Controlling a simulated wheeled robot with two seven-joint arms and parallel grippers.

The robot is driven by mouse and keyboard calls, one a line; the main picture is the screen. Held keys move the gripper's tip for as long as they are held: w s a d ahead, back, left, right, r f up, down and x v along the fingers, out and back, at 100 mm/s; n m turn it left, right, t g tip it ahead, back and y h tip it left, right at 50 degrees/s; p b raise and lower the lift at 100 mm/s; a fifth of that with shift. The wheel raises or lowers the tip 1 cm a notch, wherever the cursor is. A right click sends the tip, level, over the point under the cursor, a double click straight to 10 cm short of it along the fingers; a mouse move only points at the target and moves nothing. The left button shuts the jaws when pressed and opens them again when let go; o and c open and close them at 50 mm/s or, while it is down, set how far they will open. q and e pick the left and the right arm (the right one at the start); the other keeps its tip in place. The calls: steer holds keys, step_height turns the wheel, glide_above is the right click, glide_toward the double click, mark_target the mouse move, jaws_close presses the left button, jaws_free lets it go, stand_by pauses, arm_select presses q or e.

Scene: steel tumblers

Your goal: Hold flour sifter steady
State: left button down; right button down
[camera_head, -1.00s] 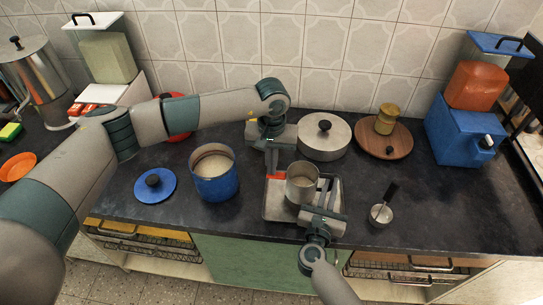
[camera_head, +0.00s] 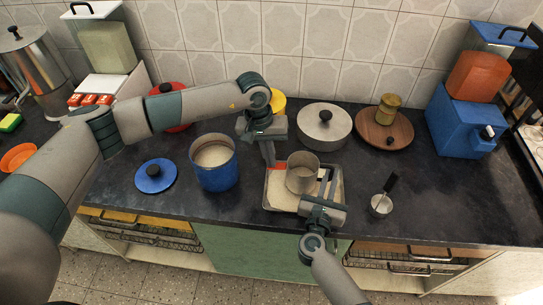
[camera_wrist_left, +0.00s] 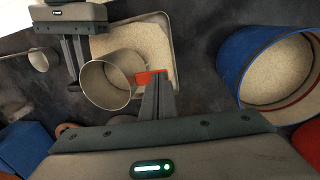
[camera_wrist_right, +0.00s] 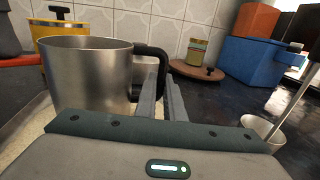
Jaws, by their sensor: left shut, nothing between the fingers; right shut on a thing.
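The steel flour sifter (camera_head: 300,184) is upright over a tray (camera_head: 286,209) with pale flour; whether it touches the tray is unclear. It also shows in the left wrist view (camera_wrist_left: 108,72) and the right wrist view (camera_wrist_right: 88,78). My right gripper (camera_head: 326,181) is shut on its black handle (camera_wrist_right: 153,60), on the sifter's right. My left gripper (camera_head: 271,163) is shut and empty at the sifter's left, its fingertips beside a red-orange tab (camera_wrist_left: 152,76) on that side. Whether they touch the tab is unclear.
A blue pot (camera_head: 216,176) of pale flour and a blue lid (camera_head: 156,183) stand left. A steel lidded pot (camera_head: 324,138) is behind, and a wooden board (camera_head: 397,137) at back right. A small steel cup (camera_head: 381,206) is right of my right gripper. The counter's front right is clear.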

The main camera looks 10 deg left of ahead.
arm_select(q)
steer(key=f+h, duration=0.1)
steer(key=h, duration=0.2)
steer(key=shift+a+f+h, duration=0.3)
steer(key=shift+a+f, duration=0.1)
steer(key=shift+r, duration=0.9)
step_height(320, 180, up, 14)
steer(key=a, duration=0.2)
steer(key=shift+a+f, duration=0.2)
stand_by(0.3)
stand_by(0.3)
